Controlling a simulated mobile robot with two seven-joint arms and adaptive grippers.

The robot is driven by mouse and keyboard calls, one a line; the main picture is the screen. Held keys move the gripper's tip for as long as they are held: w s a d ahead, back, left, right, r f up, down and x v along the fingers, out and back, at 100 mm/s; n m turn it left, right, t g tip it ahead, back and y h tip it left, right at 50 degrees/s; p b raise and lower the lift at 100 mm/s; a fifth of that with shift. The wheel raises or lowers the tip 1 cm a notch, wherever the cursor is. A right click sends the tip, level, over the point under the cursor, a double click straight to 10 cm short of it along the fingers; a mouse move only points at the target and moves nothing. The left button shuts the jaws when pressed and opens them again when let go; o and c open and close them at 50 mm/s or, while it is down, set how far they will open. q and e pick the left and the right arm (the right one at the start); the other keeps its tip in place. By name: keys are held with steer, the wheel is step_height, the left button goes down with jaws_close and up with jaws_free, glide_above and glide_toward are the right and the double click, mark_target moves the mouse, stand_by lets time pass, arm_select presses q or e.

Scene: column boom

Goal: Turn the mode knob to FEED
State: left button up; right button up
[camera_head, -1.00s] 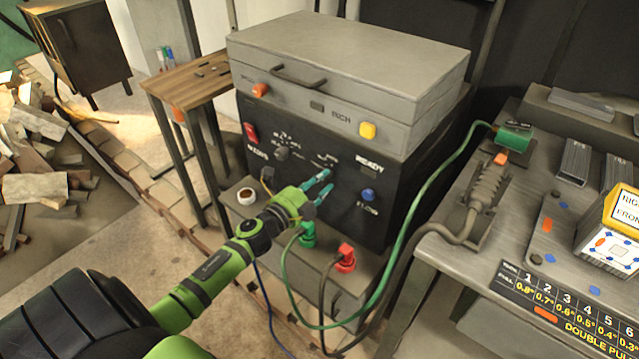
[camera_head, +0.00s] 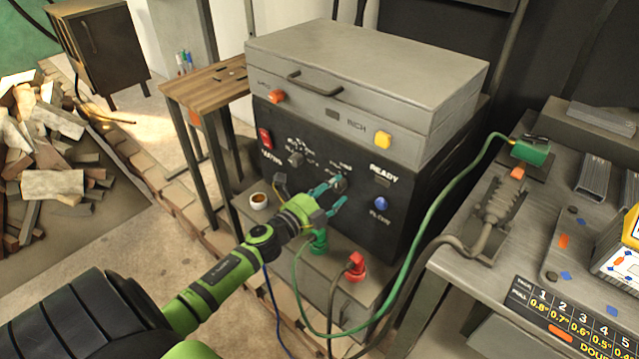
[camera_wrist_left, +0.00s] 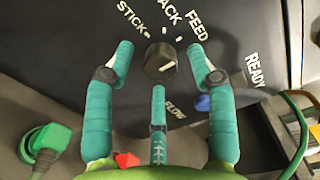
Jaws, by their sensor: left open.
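The mode knob (camera_wrist_left: 160,62) is a dark round knob with a white mark on the black front panel. The labels STICK, TACK and FEED arc above it in the left wrist view, with FEED at the upper right. The white mark is on the knob's lower right face; which label it matches I cannot tell. My left gripper (camera_wrist_left: 160,52) is open, with teal fingertips on either side of the knob and a visible gap to each. In the head view, the left gripper (camera_head: 342,191) is at the panel's middle and partly hides the knob. My right gripper is not in view.
A blue FLOW knob (camera_head: 381,203) sits right of the gripper, below READY. A red switch (camera_head: 265,138) and a smaller knob (camera_head: 297,159) are to the left. Green (camera_head: 319,242) and red (camera_head: 355,266) plugs with cables are below. A cup (camera_head: 259,201) stands on the ledge.

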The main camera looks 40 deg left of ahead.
arm_select(q)
steer(key=s+a, duration=0.1)
steer(key=s, duration=1)
steer(key=shift+s+r, duration=0.15)
steer(key=shift+s, duration=0.15)
